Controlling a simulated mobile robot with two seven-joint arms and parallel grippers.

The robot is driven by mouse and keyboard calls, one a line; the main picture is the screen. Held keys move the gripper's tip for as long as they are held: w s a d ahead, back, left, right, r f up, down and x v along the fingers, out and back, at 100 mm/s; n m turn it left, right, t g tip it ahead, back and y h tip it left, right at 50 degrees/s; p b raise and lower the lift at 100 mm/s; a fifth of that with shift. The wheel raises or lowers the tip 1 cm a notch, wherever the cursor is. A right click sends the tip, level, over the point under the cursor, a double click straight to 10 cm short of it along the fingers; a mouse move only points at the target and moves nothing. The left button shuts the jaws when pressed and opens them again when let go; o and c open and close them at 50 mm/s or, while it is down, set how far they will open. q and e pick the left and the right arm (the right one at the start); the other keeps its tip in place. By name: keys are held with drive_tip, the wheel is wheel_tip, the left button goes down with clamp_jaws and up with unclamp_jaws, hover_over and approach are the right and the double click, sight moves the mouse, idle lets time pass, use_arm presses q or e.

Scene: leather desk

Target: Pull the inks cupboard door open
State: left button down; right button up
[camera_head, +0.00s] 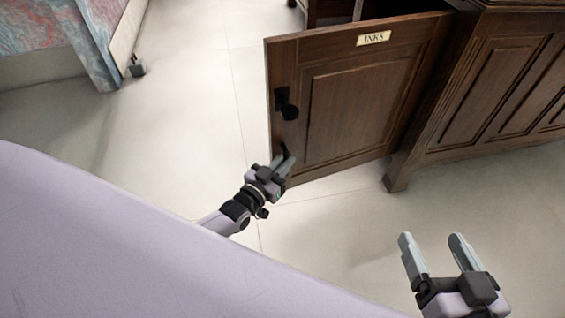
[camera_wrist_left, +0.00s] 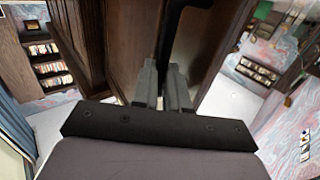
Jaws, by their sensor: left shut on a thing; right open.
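The inks cupboard door (camera_head: 350,100) is brown panelled wood with a label reading INKS (camera_head: 374,38) near its top. It stands swung out from the desk, hinged on its right side. My left gripper (camera_head: 285,160) is at the lower left of the door, below the knob. In the left wrist view its fingers (camera_wrist_left: 166,88) are shut on a black bar-like handle (camera_wrist_left: 178,30). My right gripper (camera_head: 437,253) is open and empty above the floor at the lower right.
The wooden desk (camera_head: 490,85) stands at the right, with a leg (camera_head: 397,172) beside the door. Pale floor (camera_head: 190,100) is clear left of the door. A marbled panel (camera_head: 50,35) stands at the upper left. Shelves (camera_wrist_left: 45,65) show in the left wrist view.

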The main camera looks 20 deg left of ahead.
use_arm(q)
drive_tip(key=shift+w+d+r, duration=0.2)
drive_tip(key=shift+d+r, duration=0.15)
drive_tip(key=shift+d, duration=0.25)
drive_tip(key=c, duration=1.1)
unclamp_jaws()
drive_tip(key=shift+c, duration=0.2)
use_arm(e)
drive_tip(key=shift+d, duration=0.1)
use_arm(q)
drive_tip(key=shift+a+f, duration=0.15)
drive_tip(key=shift+a, duration=0.05)
drive_tip(key=shift+s, duration=0.15)
